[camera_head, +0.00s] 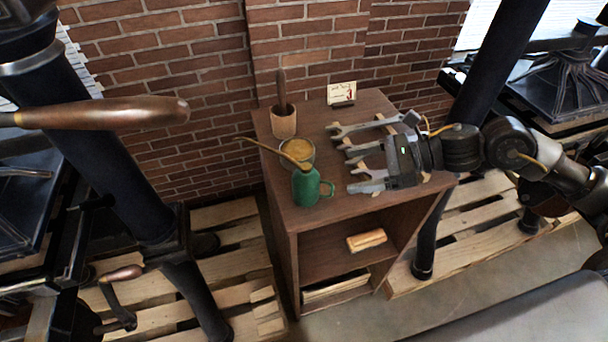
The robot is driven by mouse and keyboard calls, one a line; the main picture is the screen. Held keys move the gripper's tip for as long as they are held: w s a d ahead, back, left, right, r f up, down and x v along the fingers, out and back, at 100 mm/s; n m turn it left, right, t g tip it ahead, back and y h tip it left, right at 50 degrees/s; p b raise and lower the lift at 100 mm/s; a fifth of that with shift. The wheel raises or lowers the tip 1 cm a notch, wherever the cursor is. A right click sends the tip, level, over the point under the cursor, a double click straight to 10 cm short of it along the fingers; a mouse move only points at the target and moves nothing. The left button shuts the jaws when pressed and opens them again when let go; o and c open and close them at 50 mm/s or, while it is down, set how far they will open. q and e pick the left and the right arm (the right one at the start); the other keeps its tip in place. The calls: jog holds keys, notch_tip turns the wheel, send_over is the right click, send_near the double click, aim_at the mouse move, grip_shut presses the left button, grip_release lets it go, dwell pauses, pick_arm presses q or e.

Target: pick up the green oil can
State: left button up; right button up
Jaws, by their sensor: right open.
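The green oil can (307,187) stands upright near the front left of the wooden cabinet top. Its handle faces right, and its long thin brass spout points up and to the left. My right gripper (368,168) comes in from the right over the cabinet top. It is open and to the right of the can, apart from it, and nothing shows held in it. It partly hides several wrenches (356,128) below or beside it. My left gripper is not in view.
A tin with yellowish contents (297,150) stands close behind the can, and the spout crosses in front of it. A wooden pot with a dark handle (283,122) and a small card (341,93) stand at the back. The cabinet (330,215) has a brush-like block (367,240) on its shelf. Presses flank it.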

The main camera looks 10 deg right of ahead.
aim_at(318, 176)
jog(key=x, duration=0.2)
jog(key=p+x, duration=0.1)
jog(key=x, duration=0.1)
jog(key=r+x, duration=0.1)
jog(key=x, duration=0.1)
jog(key=shift+a+f+p, duration=0.1)
jog(key=shift+a+p, duration=0.2)
jog(key=shift+a, duration=0.3)
jog(key=shift+f, duration=0.1)
jog(key=shift+s+a, duration=0.1)
jog(key=shift+s, duration=0.05)
jog(key=shift+a+f+p, duration=0.15)
jog(key=shift+a+p, duration=1)
jog(key=shift+a, duration=0.05)
jog(key=x, duration=0.2)
jog(key=shift+w+a+f, duration=0.25)
jog(key=shift+w+f, duration=0.05)
jog(key=shift+d, duration=0.15)
jog(key=shift+c, duration=0.7)
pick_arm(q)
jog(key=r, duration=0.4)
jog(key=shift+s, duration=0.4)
pick_arm(e)
jog(key=c, duration=1.2)
